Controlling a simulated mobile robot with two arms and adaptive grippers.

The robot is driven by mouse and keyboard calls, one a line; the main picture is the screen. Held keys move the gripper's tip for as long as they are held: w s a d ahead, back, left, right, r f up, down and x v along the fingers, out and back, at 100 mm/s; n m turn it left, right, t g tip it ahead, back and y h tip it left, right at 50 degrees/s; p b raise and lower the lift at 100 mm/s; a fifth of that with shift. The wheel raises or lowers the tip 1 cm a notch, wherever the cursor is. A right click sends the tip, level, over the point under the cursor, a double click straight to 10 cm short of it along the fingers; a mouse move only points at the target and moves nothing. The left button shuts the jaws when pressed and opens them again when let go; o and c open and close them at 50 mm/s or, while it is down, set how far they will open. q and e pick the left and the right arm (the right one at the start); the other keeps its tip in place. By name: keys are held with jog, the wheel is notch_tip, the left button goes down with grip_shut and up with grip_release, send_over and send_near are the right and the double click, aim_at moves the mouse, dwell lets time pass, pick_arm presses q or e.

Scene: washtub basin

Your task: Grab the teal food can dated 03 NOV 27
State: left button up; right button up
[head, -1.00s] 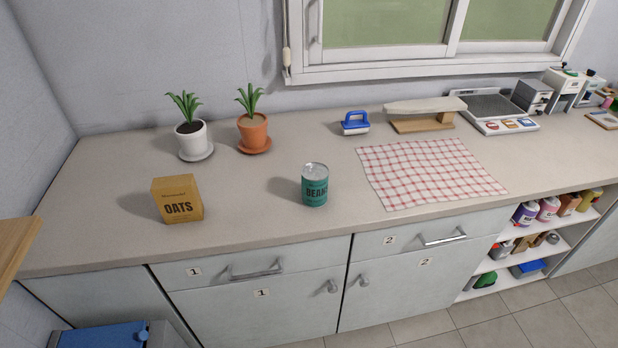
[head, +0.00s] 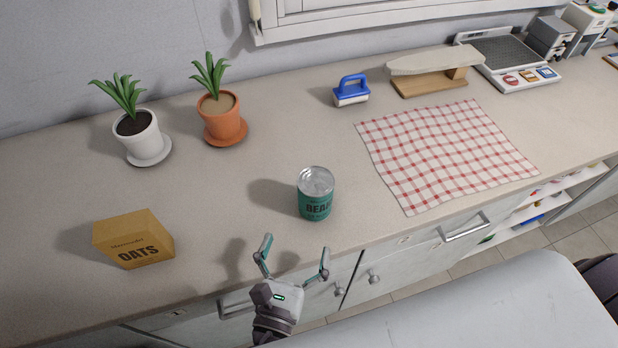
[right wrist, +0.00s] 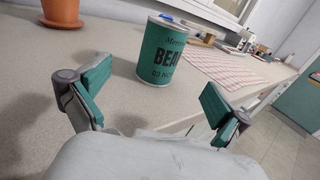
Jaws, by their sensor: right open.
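A teal can (head: 315,205) with a silver top stands upright on the counter (head: 230,260), near its front edge. My right gripper (head: 293,262) is open and empty, at the counter's front edge, just short of the can. In the right wrist view the can stands beyond and between the open fingers (right wrist: 152,101), apart from both. My left gripper is not in view.
An oats box (head: 133,240) stands left of the can. A red-checked cloth (head: 440,155) lies to the right. The counter around the can is clear.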

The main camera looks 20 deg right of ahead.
aim_at(311, 206)
jog(key=shift+w+d+r+p, duration=0.2)
jog(key=shift+w+d, duration=0.3)
jog(key=shift+w, duration=0.05)
jog(key=shift+w+d+r+p, duration=0.15)
jog(key=shift+w+d+p, duration=0.05)
jog(key=shift+w+d, duration=0.3)
jog(key=p+x, duration=0.1)
jog(key=x, duration=0.3)
jog(key=shift+w+f, duration=0.1)
jog(key=shift+f, duration=0.1)
jog(key=shift+w+d+r, duration=0.1)
jog(key=shift+w+d, duration=0.05)
jog(key=shift+w, duration=0.15)
jog(key=p+x, duration=0.2)
jog(key=x, duration=0.2)
jog(key=shift+w+d, duration=0.15)
jog(key=shift+w, duration=0.05)
jog(key=shift+s, duration=0.1)
jog(key=shift+c, duration=1.2)
jog(key=c, duration=1.3)
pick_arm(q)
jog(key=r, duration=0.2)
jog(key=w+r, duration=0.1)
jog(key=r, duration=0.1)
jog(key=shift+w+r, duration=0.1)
pick_arm(e)
jog(key=shift+c, duration=0.5)
